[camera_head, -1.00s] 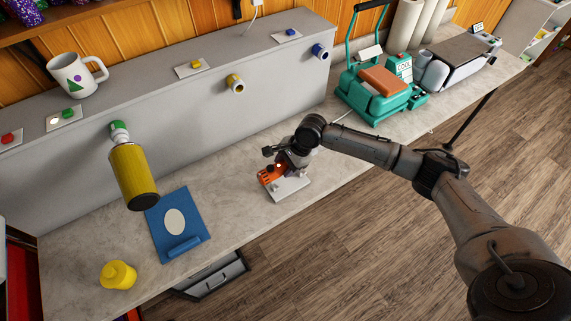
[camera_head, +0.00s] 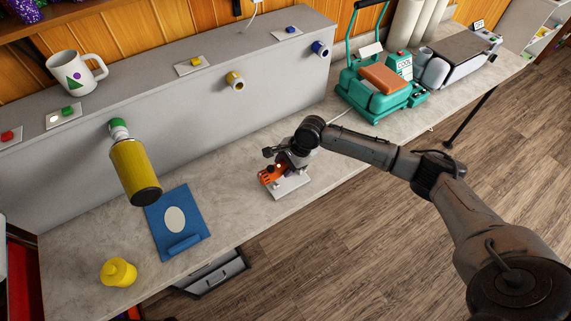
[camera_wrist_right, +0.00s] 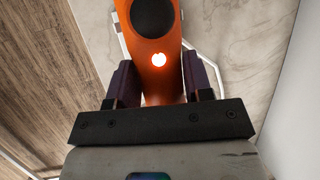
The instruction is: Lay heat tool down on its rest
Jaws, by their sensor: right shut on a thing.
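The orange heat tool (camera_head: 268,176) is in my right gripper (camera_head: 277,167), low over the middle of the counter. In the right wrist view the tool (camera_wrist_right: 153,50) stands between the two dark fingers of the right gripper (camera_wrist_right: 158,82), which is shut on it. A round glowing spot shows on its orange body. A white rest (camera_head: 292,187) lies on the counter right under the gripper. From the head I cannot tell whether the tool touches the rest. My left gripper is not in view.
A yellow roll (camera_head: 135,172) sticks out from the grey ledge (camera_head: 200,112). A teal press (camera_head: 378,90) stands at the back right. Bare counter lies between board and rest.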

